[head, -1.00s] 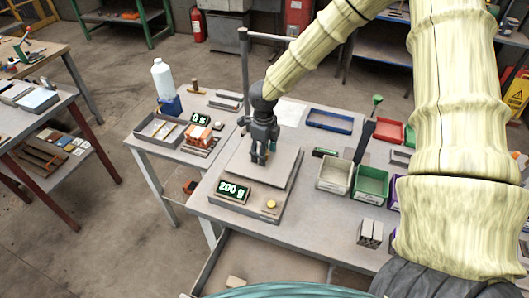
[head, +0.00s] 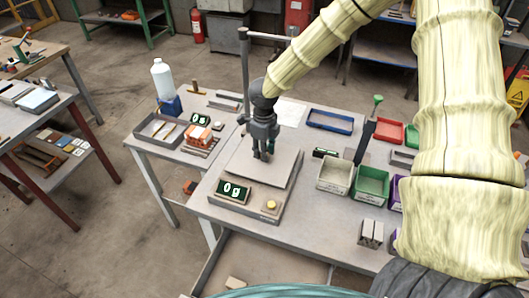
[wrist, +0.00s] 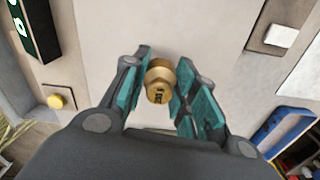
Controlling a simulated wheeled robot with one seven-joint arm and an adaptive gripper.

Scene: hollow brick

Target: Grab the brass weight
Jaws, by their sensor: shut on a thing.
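The brass weight (wrist: 158,82) is a small gold-coloured cylinder with a knob and dark markings. In the wrist view it sits between the teal pads of my gripper (wrist: 160,88), which is shut on it. In the head view my gripper (head: 262,157) is over the plate of the bench scale (head: 240,163), and the weight is hidden there by the fingers. The scale's display (head: 234,191) reads 0 g. Whether the weight is clear of the plate is hard to see directly.
Right of the scale stand a white bin (head: 335,178), a green bin (head: 371,184) and a blue tray (head: 330,121). Left, a side table holds orange bricks (head: 199,136), a tray (head: 157,129) and a bottle (head: 162,78). Metal blocks (head: 370,233) lie at the front right.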

